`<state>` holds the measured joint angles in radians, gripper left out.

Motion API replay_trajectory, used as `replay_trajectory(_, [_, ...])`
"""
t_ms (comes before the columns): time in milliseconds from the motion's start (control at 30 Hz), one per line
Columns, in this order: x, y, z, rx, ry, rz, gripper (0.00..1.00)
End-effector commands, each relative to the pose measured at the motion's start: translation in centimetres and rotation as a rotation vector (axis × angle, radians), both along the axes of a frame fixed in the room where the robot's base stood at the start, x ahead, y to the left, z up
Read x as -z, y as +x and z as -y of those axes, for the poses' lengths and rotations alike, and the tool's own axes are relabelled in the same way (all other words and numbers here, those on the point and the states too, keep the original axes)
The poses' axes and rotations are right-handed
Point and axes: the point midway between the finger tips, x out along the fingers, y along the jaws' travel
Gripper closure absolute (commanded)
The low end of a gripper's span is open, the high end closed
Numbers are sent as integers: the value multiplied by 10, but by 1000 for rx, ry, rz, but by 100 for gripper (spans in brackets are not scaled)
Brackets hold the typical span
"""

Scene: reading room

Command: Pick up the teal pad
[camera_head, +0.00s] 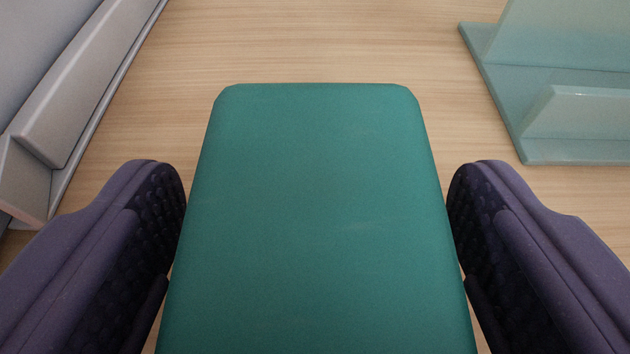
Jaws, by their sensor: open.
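The teal pad (318,210) fills the middle of the view. It is a flat-topped block with rounded corners, and its near end runs out of the bottom of the picture. My gripper (317,215) is open, with one dark purple, textured finger on each side of the pad. The fingertips are level with the pad's sides and very close to them. I cannot tell whether either finger touches it.
The pad is over a light wood surface (330,40), which is bare beyond its far end. A grey ledged object (75,100) stands at the upper left. A pale green, glassy stand (570,120) is at the upper right.

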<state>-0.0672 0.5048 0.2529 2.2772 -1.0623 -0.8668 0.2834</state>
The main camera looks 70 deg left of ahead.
Motion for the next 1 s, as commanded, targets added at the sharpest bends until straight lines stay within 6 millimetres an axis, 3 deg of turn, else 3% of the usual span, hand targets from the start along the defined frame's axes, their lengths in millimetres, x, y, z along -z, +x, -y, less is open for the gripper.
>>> replay_trajectory(200, [-1,1,-1,1,1,1,15])
replay_trajectory(467, [-1,1,-1,1,0,2,74])
replay_trajectory(733, [-7,1,-1,0,1,3,74])
replay_trajectory(1000, [-65,1,-1,0,1,6,74])
